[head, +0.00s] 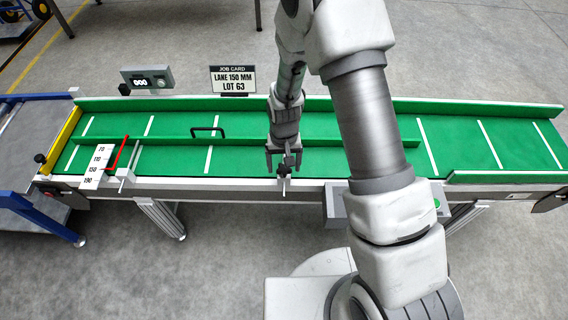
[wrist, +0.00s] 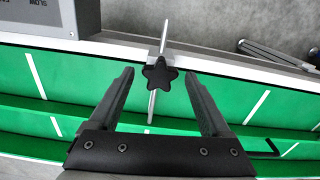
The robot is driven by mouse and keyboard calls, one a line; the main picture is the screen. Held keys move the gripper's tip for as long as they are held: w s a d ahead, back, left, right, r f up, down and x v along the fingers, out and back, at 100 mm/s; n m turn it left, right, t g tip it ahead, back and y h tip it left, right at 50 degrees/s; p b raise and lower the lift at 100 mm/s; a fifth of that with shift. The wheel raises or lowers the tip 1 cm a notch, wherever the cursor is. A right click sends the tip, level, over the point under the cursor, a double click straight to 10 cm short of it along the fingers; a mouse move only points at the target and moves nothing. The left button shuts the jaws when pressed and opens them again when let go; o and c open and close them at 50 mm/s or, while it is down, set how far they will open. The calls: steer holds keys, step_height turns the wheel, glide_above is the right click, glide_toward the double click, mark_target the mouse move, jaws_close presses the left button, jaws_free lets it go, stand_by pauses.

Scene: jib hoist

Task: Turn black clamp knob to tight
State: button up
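The black clamp knob (wrist: 156,73) has a star shape and sits on a thin metal rod at the conveyor's side rail in the wrist view. My gripper (wrist: 159,74) is open, its two dark fingers apart, one on either side of the knob in the picture. I cannot tell how far the fingertips are above it, and no contact shows. In the head view my gripper (head: 283,162) points down at the near edge of the green conveyor, over the clamp rod (head: 283,187). The knob is hard to make out there.
A green guide rail with a black handle (head: 208,130) runs along the conveyor. A scale plate (head: 97,167) with a red pointer (head: 116,153) stands at left. A job card (head: 233,79) reads lane 150 mm, lot 63. A grey control box (wrist: 52,40) is close beside the clamp.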

mark_target(284, 168)
steer(key=shift+r, duration=0.1)
step_height(284, 168, up, 17)
steer(key=p, duration=0.4)
steer(key=shift+r, duration=0.15)
stand_by(0.4)
